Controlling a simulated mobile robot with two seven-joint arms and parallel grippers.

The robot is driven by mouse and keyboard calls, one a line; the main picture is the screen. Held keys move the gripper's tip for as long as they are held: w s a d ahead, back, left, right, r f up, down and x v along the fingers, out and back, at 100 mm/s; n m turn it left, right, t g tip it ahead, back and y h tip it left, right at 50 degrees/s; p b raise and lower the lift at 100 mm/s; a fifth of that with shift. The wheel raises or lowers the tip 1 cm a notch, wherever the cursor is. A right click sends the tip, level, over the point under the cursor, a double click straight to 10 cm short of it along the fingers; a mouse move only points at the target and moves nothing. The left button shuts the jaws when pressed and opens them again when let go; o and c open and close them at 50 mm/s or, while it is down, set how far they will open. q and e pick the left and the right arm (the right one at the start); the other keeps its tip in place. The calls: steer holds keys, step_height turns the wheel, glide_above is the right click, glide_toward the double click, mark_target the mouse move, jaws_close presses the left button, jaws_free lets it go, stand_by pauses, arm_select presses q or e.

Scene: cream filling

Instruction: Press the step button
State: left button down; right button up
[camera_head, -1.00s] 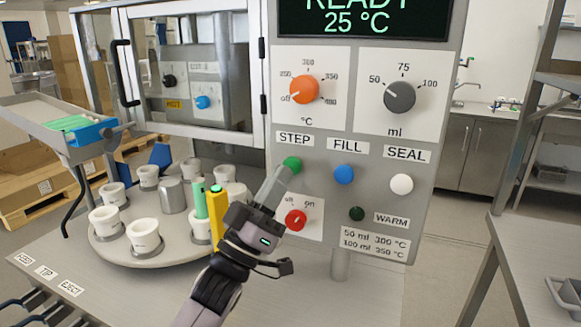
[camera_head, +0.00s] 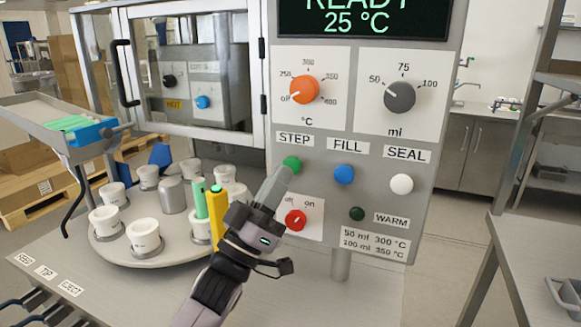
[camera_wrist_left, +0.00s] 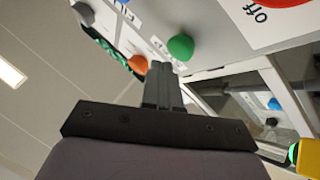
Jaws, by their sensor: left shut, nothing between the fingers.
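The green step button (camera_head: 291,164) is on the grey control panel under the STEP label (camera_head: 295,139). It also shows in the left wrist view (camera_wrist_left: 180,47), just beyond my fingertips. My left gripper (camera_head: 285,172) is shut and empty, its fingers pointing up at the panel. In the head view the fingertips overlap the button's lower edge; whether they touch it I cannot tell. My right gripper is not in view.
The blue FILL button (camera_head: 344,174), white SEAL button (camera_head: 401,184) and red off/on knob (camera_head: 296,220) are close by. A turntable (camera_head: 155,259) with white cups stands left of my arm, with yellow (camera_head: 217,215) and green (camera_head: 200,198) upright pieces beside the gripper.

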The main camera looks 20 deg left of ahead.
arm_select(q)
steer(key=shift+w, duration=0.15)
steer(key=shift+w, duration=0.25)
steer(key=shift+w, duration=0.55)
stand_by(0.6)
steer(key=shift+s, duration=0.1)
steer(key=shift+s+p, duration=0.3)
steer(key=shift+s, duration=0.6)
steer(key=s+p, duration=0.1)
steer(key=s, duration=0.4)
steer(key=shift+d, duration=0.15)
